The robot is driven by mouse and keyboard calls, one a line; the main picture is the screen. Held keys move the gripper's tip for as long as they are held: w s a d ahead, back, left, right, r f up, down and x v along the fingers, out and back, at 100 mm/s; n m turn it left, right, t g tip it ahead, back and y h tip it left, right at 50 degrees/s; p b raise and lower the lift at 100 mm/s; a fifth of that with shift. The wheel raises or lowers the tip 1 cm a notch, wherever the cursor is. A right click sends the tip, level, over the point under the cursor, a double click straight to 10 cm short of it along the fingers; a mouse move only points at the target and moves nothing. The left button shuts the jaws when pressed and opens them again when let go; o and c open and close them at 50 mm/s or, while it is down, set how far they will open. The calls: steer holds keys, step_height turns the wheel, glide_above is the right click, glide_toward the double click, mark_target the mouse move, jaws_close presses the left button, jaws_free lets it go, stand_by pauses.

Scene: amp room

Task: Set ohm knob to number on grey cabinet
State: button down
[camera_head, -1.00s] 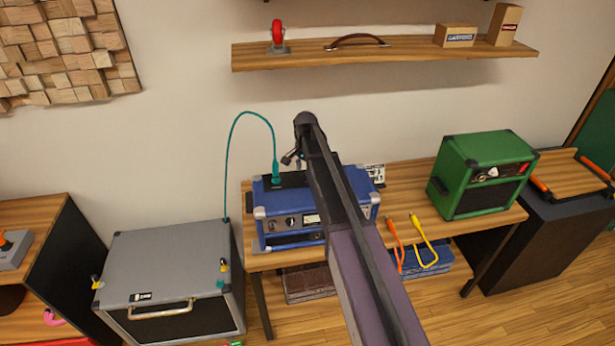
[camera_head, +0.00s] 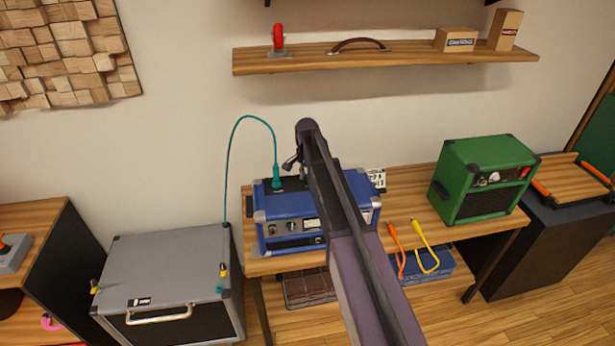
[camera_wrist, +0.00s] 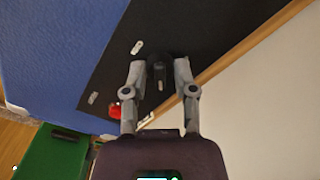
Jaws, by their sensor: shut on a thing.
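The grey cabinet (camera_head: 165,262) stands on the floor at the left in the head view. A small label (camera_head: 139,301) sits on it near its handle; its number is too small to read. A blue amplifier (camera_head: 290,236) is on the wooden table, partly hidden by my arm. In the wrist view, a black knob (camera_wrist: 157,78) sits on the dark panel (camera_wrist: 190,25) of a blue casing. My gripper (camera_wrist: 158,70) is shut on this knob, one finger on each side. Small pale labels (camera_wrist: 137,47) lie beside the knob, unreadable.
A teal cable (camera_head: 230,150) loops up from the blue amplifier. A green amplifier (camera_head: 484,180) stands at the table's right, with orange and yellow cables (camera_head: 425,250) near it. A shelf (camera_head: 385,58) hangs above. A red part (camera_wrist: 115,111) is close to the left finger.

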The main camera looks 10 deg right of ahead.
steer(key=shift+s+n, duration=0.1)
steer(key=shift+n, duration=0.2)
steer(key=n, duration=0.9)
steer(key=shift+s, duration=0.1)
stand_by(0.4)
steer(key=shift+c, duration=2)
jaws_free()
